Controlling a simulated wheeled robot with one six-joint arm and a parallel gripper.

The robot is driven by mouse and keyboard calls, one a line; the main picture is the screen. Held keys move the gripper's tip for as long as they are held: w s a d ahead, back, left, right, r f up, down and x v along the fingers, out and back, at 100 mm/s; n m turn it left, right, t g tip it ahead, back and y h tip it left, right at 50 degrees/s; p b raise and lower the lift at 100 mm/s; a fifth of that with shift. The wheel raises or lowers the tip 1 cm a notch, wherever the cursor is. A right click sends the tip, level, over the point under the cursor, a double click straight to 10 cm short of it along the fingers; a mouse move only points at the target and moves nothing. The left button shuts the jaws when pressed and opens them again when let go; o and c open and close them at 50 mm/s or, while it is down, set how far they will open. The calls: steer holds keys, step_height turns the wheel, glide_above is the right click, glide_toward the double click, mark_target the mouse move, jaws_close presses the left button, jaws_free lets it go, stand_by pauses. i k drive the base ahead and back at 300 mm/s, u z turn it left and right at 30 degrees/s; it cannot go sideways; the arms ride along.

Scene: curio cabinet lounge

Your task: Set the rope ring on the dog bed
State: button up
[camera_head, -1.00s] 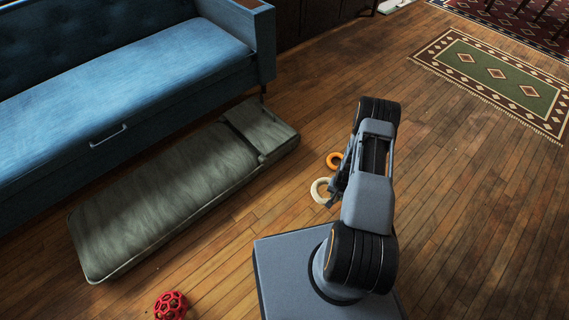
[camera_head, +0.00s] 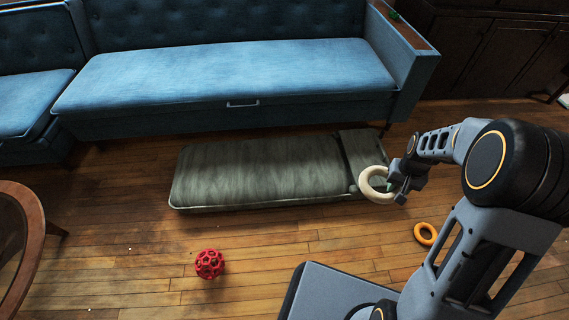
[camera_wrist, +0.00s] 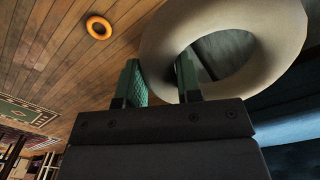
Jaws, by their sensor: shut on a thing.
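The cream rope ring (camera_head: 372,184) is held up in my gripper (camera_head: 391,184), in front of the right end of the dog bed in the head view. In the wrist view, the ring (camera_wrist: 162,50) is large, with one side between the green fingers of my gripper (camera_wrist: 164,82). The dog bed (camera_head: 255,172) is a long grey-green mat with a raised pillow part at its right end. It lies on the wooden floor before the blue sofa. Whether the ring touches the bed cannot be told, but it appears raised.
An orange ring (camera_head: 425,234) lies on the floor right of the bed, below my arm. A red lattice ball (camera_head: 209,264) lies in front of the bed. The blue sofa (camera_head: 240,78) stands behind it. A round wooden table (camera_head: 30,235) is at the left edge.

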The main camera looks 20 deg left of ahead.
mark_target(271, 166)
steer(key=u, duration=0.25)
steer(key=i, duration=0.6)
steer(key=u, duration=2.05)
steer(key=i, duration=0.5)
steer(key=u, duration=0.05)
